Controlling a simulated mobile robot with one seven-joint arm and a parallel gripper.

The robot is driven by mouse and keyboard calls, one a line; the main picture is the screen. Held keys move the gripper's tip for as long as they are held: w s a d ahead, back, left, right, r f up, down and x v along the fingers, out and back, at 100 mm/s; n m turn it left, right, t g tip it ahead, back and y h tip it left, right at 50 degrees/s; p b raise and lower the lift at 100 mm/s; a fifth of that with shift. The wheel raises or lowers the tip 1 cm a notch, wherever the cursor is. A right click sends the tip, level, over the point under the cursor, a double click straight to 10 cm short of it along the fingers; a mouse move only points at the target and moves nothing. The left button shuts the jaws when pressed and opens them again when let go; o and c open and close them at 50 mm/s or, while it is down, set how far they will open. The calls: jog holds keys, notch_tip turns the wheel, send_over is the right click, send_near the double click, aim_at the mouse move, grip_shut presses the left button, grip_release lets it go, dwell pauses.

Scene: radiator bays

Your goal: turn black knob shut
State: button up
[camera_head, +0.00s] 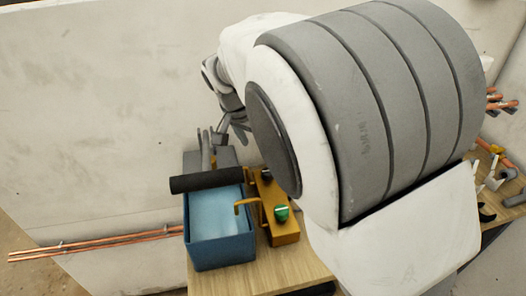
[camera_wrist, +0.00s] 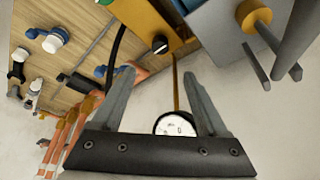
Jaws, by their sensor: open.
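The black knob (camera_wrist: 160,45) sits on the face of a yellow-orange box (camera_wrist: 150,18) in the wrist view, with a pale mark on it. It also shows as a small dark spot in the head view (camera_head: 266,175), on the box's upper part near a green knob (camera_head: 281,213). My gripper (camera_wrist: 159,75) is open and empty. In the wrist view the knob lies just beyond the fingertips, between their lines, and no touch shows. In the head view my gripper (camera_head: 236,132) is behind and above the box, partly hidden by my arm.
A blue bin (camera_head: 218,235) with a black roll (camera_head: 206,180) across its top stands left of the box on a wooden bench (camera_head: 262,277). A round white gauge (camera_wrist: 175,125) shows between my fingers. Copper pipes (camera_wrist: 68,130) and several valves lie at the wrist view's left.

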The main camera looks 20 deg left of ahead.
jog(key=shift+v, duration=1.7)
jog(key=shift+d, duration=0.1)
jog(key=s+d+r+y+p, duration=0.15)
jog(key=d+r, duration=0.25)
jog(key=d, duration=0.7)
jog(key=s+d+r+y+p, duration=0.1)
jog(key=s+d+r, duration=0.25)
jog(key=d, duration=0.65)
jog(key=s+d+n+t+h+p, duration=0.1)
jog(key=s+d+n+p, duration=0.1)
jog(key=s+d, duration=1)
jog(key=s+r, duration=0.1)
jog(key=s, duration=0.2)
jog(key=shift+d+n, duration=0.25)
jog(key=shift+n, duration=0.15)
